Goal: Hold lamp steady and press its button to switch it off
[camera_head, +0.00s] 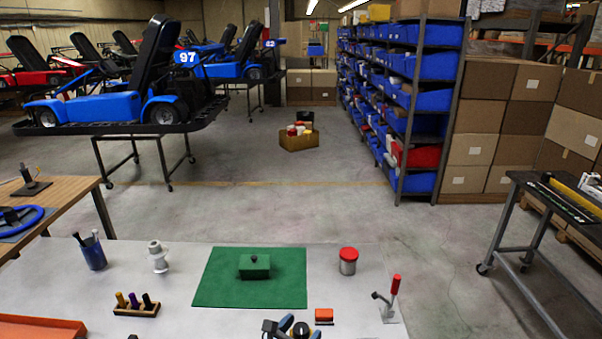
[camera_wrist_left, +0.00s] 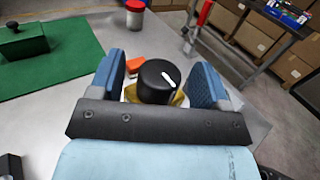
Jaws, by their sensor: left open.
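My left gripper (camera_head: 292,326) is at the front edge of the head view, over the light table. In the left wrist view its two blue fingers (camera_wrist_left: 160,80) are open, one on each side of a round black knob-like top (camera_wrist_left: 155,78) with a white mark. Yellow material shows beneath this top; its lower part is hidden behind the gripper. In the head view the black top (camera_head: 301,330) shows between the fingers. I cannot tell whether the fingers touch it, or whether it belongs to the lamp. No lit lamp or separate button is clearly visible. My right gripper is not in view.
A green box (camera_head: 254,267) sits on a green mat (camera_head: 214,284). A red-lidded jar (camera_head: 348,261), an orange-red block (camera_head: 324,316) and a red-handled clamp (camera_head: 391,298) stand to the right. A pen cup (camera_head: 94,253) and stamp rack (camera_head: 136,307) are left.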

